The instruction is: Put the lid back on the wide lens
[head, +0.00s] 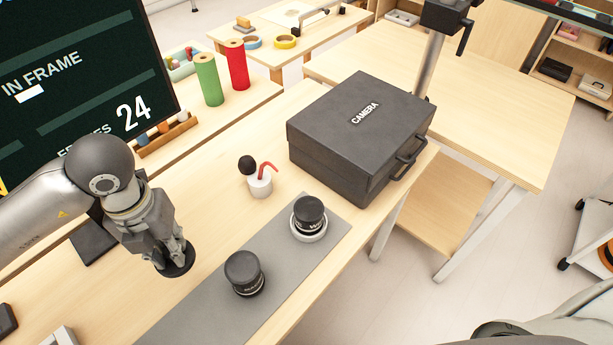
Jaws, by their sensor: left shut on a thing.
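My left gripper (174,250) points down and is shut on a black round lid (176,263), held above the wooden table left of the grey mat. A black lens (309,211) stands upright in a white ring (310,235) at the mat's far end; its pale side lettering seems to start with "W". Another black lens (244,274) stands upright nearer on the mat, with a flat dark top and side lettering too small to read surely. The lid is apart from both lenses. My right gripper is not in view.
The grey mat (215,310) lies along the table's front edge. A black case marked CAMERA (350,125) stands behind it. Green (209,80) and red rolls (237,66) stand farther back.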

